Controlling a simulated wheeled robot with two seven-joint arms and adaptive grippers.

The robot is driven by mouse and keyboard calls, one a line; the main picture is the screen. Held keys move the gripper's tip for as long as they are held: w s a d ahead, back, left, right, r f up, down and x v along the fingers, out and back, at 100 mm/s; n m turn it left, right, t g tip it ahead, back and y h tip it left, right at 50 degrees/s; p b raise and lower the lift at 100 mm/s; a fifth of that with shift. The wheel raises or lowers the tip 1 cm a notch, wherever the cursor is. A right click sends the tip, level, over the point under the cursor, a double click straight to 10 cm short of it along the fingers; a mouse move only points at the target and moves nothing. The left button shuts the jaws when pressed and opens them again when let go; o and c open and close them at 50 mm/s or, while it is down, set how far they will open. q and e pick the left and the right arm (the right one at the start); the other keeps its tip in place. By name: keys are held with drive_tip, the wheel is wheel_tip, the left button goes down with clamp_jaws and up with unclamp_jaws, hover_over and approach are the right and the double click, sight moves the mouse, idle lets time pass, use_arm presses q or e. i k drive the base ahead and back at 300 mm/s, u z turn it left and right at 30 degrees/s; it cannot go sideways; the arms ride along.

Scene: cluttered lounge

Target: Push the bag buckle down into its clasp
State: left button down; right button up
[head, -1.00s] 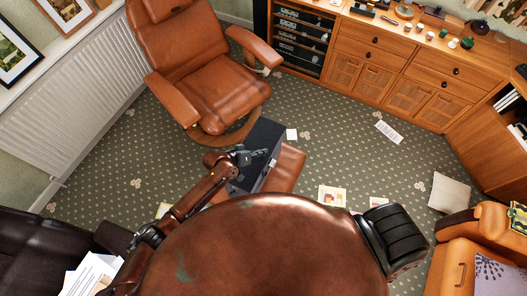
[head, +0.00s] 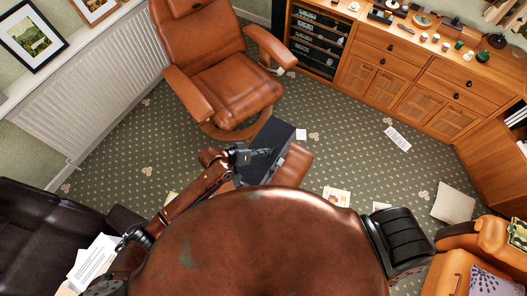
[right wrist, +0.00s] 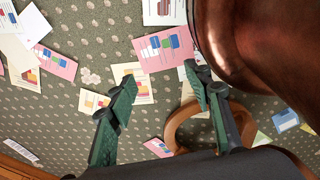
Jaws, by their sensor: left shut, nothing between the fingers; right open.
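A dark grey, box-like bag (head: 272,134) stands at a brown leather footstool (head: 294,165) in the middle of the head view. Its buckle and clasp are too small or hidden to make out. My left gripper (head: 268,153) is shut and empty, over the bag as seen from above. I cannot tell whether it touches the bag. My right gripper (right wrist: 162,78) is open and empty in the right wrist view, with patterned carpet and papers beyond its fingers. The bag is not seen there.
A brown leather armchair (head: 220,80) stands behind the footstool. Wooden cabinets (head: 420,85) line the back right. A dark sofa (head: 40,235) is at the left, an orange seat (head: 450,270) at the right. Papers (head: 398,138) lie on the carpet; floor between footstool and cabinets is mostly clear.

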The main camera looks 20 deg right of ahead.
sight(280, 161)
drive_tip(key=k, duration=1)
